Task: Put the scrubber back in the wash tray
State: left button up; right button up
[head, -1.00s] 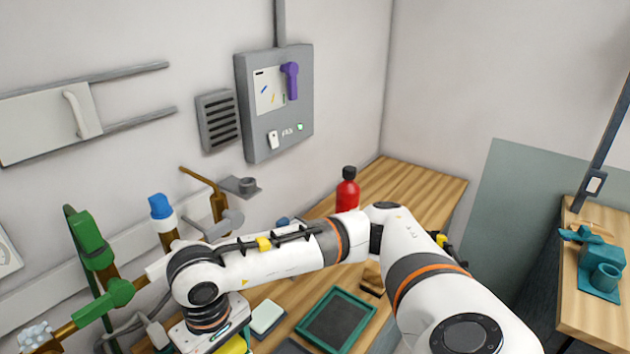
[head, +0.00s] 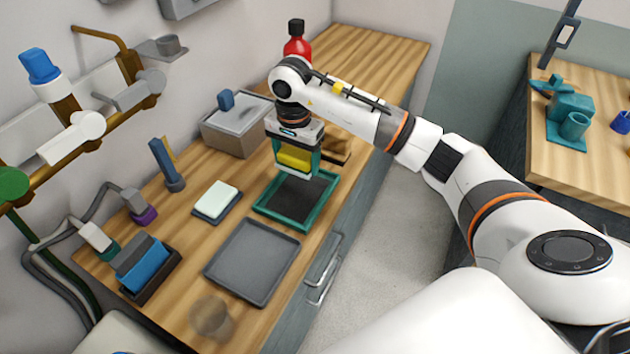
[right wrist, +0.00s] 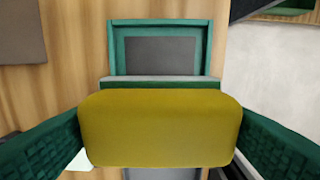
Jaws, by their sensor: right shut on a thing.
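The scrubber is a yellow block with a pale grey underside (head: 295,161), and it also fills the middle of the right wrist view (right wrist: 160,128). My right gripper (head: 297,155) is shut on it, with a green finger at each side. The gripper holds the scrubber above the green-rimmed tray (head: 264,209), which has a dark floor. In the right wrist view that tray (right wrist: 114,45) shows beyond the scrubber. A flat grey tray (head: 250,265) lies in front of it; I cannot tell from looks alone which is the wash tray. My left gripper is not in view.
A white block on a dark pad (head: 217,200) lies left of the green-rimmed tray. A grey box (head: 235,130), a red bottle (head: 297,48) and a brown block (head: 337,148) stand behind. A blue-topped holder (head: 145,265) and a clear glass (head: 211,319) are nearer. Pipes line the wall.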

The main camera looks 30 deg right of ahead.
send_over(299, 194)
notch_tip(299, 194, down, 5)
jog(key=shift+a+r+p, duration=0.1)
jog(key=shift+r+p, duration=0.1)
jog(key=shift+p, duration=0.1)
notch_tip(299, 194, down, 4)
jog(key=shift+f+p, duration=0.2)
jog(key=shift+p, duration=0.1)
jog(key=shift+w+f, duration=0.1)
jog(key=shift+f, duration=0.15)
jog(key=o, duration=1)
jog(key=shift+c, duration=0.2)
